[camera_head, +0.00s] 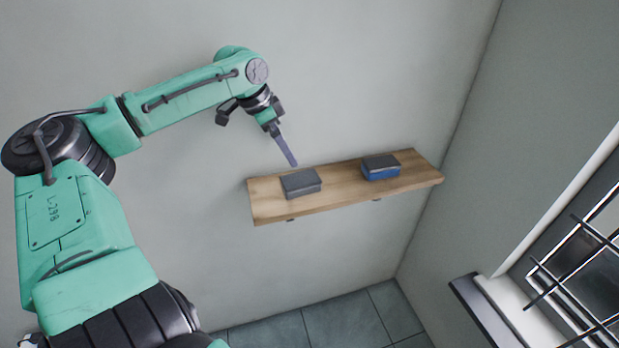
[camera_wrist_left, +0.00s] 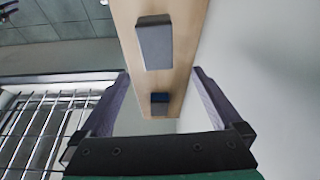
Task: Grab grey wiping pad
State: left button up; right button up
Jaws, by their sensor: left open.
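The grey wiping pad (camera_head: 301,183) lies on the left part of a wooden wall shelf (camera_head: 345,194) in the head view. A second pad, blue with a dark grey top (camera_head: 381,167), lies further right on the same shelf. My left gripper (camera_head: 291,163) is just above and behind the grey pad, pointing down toward the shelf, apart from the pad. In the left wrist view the two fingers (camera_wrist_left: 165,85) are spread wide with nothing between them touching. That view also shows the grey pad (camera_wrist_left: 154,43) and the smaller blue pad (camera_wrist_left: 160,103). My right gripper is not in view.
The shelf is fixed to a plain wall (camera_head: 360,70), close behind my left gripper. A barred window (camera_head: 585,265) with a sill is at the lower right. Shelf space between the pads is clear.

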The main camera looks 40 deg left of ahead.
pick_arm(q)
send_over(300, 178)
jog(key=s+a, duration=0.1)
jog(key=s, duration=0.1)
jog(key=f, duration=0.2)
jog(key=f+p, duration=0.1)
jog(key=f, duration=0.2)
jog(key=shift+s+a, duration=0.15)
jog(key=shift+s, duration=0.05)
jog(key=p+x, duration=0.1)
jog(key=x, duration=0.5)
jog(key=shift+w+f+p, duration=0.1)
jog(key=shift+w+p, duration=0.2)
jog(key=shift+p, duration=0.05)
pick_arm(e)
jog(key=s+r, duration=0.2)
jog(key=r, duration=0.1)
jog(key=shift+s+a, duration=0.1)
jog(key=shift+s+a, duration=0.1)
pick_arm(q)
jog(key=shift+f+b, duration=0.2)
jog(key=shift+b, duration=0.35)
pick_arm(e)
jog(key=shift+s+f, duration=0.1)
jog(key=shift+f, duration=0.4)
pick_arm(q)
jog(key=c, duration=1.3)
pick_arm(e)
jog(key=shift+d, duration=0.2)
